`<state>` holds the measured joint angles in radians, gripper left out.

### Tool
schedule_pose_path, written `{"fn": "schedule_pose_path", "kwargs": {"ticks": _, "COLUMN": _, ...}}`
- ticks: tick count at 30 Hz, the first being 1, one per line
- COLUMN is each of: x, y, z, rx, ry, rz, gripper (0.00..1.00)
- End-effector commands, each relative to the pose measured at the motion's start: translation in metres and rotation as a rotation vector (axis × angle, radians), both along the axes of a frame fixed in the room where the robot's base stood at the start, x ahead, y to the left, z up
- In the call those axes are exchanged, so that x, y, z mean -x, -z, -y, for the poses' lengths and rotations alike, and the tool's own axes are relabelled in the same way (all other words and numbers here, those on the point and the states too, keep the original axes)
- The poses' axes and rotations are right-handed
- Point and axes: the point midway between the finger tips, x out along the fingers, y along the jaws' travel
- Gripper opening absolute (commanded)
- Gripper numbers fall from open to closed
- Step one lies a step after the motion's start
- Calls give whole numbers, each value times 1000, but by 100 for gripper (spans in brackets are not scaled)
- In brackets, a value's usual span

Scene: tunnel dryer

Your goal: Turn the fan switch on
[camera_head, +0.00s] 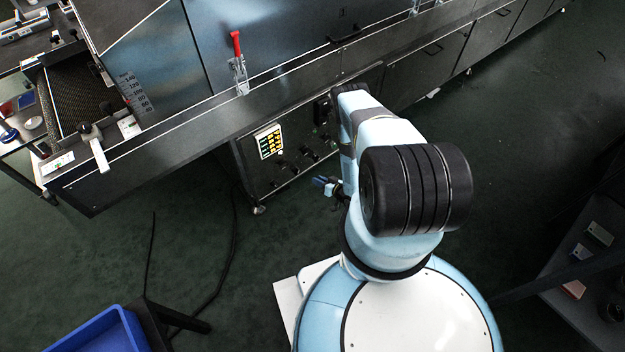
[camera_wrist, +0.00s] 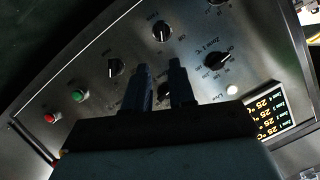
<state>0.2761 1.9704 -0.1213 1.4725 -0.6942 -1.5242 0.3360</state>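A metal control panel (camera_wrist: 95,60) fills the wrist view, carrying several black rotary knobs. One knob (camera_wrist: 162,30) is at the top middle, with small lettering beside it. Another knob (camera_wrist: 115,67) is to the left of my fingers. I cannot surely read which one is the fan switch. My gripper (camera_wrist: 161,66) points at the panel, its two dark fingers apart with nothing held between them. Part of another knob (camera_wrist: 165,97) shows in the finger gap, mostly hidden. In the head view my gripper (camera_head: 328,184) is in front of the panel (camera_head: 290,155), apart from it.
A green button (camera_wrist: 79,96) and a red button (camera_wrist: 50,118) are at the panel's left. A lit zone display (camera_wrist: 270,110) and a Zone knob (camera_wrist: 218,60) are at the right. A red-handled clamp (camera_head: 238,65) stands above. A blue bin (camera_head: 100,333) is lower left.

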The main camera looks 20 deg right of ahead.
Motion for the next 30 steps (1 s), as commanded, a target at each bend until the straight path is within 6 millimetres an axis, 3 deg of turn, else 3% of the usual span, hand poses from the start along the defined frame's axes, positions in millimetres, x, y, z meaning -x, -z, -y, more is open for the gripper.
{"fn": "schedule_pose_path", "kwargs": {"ticks": 7, "x": -35, "y": -4, "z": -41, "rx": 316, "ry": 64, "rz": 132, "gripper": 0}}
{"fn": "schedule_pose_path", "kwargs": {"ticks": 14, "x": -48, "y": -8, "z": -85, "rx": 724, "ry": 133, "rz": 203, "gripper": 0}}
{"fn": "schedule_pose_path", "kwargs": {"ticks": 19, "x": -40, "y": -13, "z": -116, "rx": 1036, "ry": 159, "rz": 194, "gripper": 0}}
{"fn": "schedule_pose_path", "kwargs": {"ticks": 24, "x": -19, "y": -18, "z": -142, "rx": 1318, "ry": 160, "rz": 139, "gripper": 0}}
{"fn": "schedule_pose_path", "kwargs": {"ticks": 30, "x": 1, "y": -23, "z": -157, "rx": 1511, "ry": 144, "rz": 77, "gripper": 0}}
